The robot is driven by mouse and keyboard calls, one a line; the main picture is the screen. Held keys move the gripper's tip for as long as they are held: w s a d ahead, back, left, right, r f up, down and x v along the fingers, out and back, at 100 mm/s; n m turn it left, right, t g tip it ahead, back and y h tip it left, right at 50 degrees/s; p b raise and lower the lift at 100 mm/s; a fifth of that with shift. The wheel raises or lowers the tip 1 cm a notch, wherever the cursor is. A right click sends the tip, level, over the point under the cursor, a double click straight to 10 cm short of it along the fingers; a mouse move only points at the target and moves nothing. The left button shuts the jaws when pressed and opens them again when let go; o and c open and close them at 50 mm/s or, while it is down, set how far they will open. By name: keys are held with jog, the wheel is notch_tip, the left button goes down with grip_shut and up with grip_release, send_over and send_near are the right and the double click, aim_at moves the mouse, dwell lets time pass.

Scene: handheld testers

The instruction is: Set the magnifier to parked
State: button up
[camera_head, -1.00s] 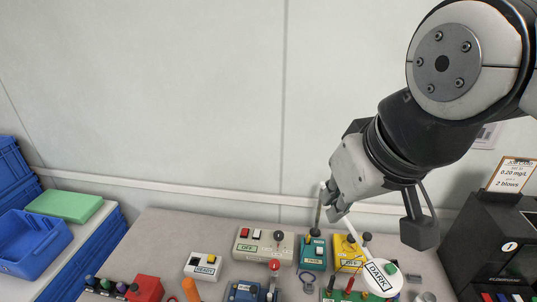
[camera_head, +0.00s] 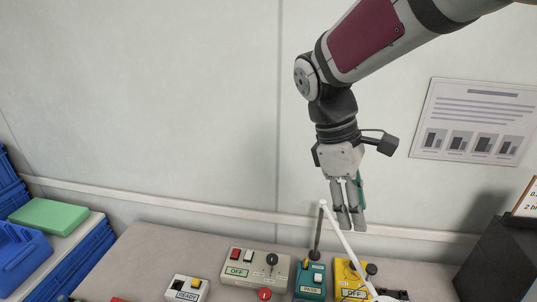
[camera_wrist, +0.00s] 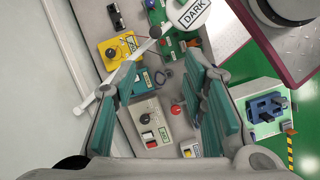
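The magnifier is a white jointed arm (camera_head: 345,240) on a dark upright post (camera_head: 318,235). In the wrist view its white arm (camera_wrist: 98,96) slants behind my left finger, and its round white head (camera_wrist: 188,12), labelled DARK, is at the top, partly cut off. In the head view the head is below the frame. My gripper (camera_head: 352,226) points down close to the arm's upper end. In the wrist view its teal-padded fingers (camera_wrist: 160,60) are spread apart with nothing held between them. I cannot tell whether a finger touches the arm.
Several testers crowd the bench below: a yellow box (camera_head: 344,272), a teal box (camera_head: 310,282), a beige OFF box (camera_head: 254,268) and a white READY box (camera_head: 186,288). A dark machine (camera_head: 495,265) stands at right. Blue crates (camera_head: 22,244) are at left.

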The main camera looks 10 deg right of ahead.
aim_at(372, 268)
jog(key=shift+n+g, duration=0.3)
jog(key=x, duration=0.9)
jog(key=w+d+x, duration=0.1)
jog(key=x, duration=0.4)
jog(key=shift+d+f, duration=0.1)
jog(key=shift+f, duration=0.2)
grip_shut()
